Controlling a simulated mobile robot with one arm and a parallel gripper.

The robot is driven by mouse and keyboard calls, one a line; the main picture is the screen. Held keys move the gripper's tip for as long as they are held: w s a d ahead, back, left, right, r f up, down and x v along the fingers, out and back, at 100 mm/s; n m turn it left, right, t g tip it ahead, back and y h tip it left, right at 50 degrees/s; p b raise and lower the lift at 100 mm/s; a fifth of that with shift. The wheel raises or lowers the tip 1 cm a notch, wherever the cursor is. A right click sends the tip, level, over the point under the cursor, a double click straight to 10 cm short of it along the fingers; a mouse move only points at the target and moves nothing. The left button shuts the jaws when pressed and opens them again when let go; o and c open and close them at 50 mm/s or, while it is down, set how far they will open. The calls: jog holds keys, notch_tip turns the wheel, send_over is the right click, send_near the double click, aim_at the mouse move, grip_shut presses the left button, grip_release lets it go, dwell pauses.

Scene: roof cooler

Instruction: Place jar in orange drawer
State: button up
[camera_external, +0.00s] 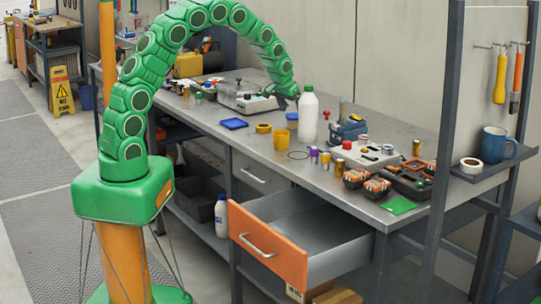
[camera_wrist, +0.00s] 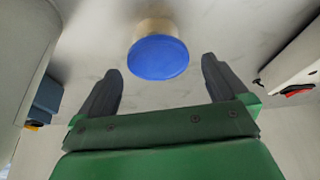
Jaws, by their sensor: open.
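The jar (camera_wrist: 160,58) has a round blue lid and a pale body. In the wrist view it stands upright on the table, ahead of and between my open fingers, with a gap to both. The orange drawer (camera_external: 265,248) is pulled out under the bench's right end and looks empty.
A tall white bottle with a green cap (camera_external: 309,118), a yellow cup (camera_external: 292,121) and a blue vise (camera_external: 348,130) stand nearby. A grey device (camera_external: 245,98) is left of the gripper. Trays and small jars crowd the bench's right end. A dark post (camera_external: 442,150) rises there.

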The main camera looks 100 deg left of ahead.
aim_at(295, 115)
jog(key=shift+x, duration=2.15)
jog(key=shift+d, duration=0.15)
jog(key=shift+c, duration=0.2)
jog(key=c, duration=1.1)
jog(key=shift+r, duration=0.45)
notch_tip(295, 115, up, 2)
jog(key=shift+r, duration=0.2)
jog(key=shift+s+d+r, duration=2.4)
jog(key=shift+d, duration=0.15)
jog(key=shift+s+d+r, duration=2.4)
jog(key=shift+d, duration=0.2)
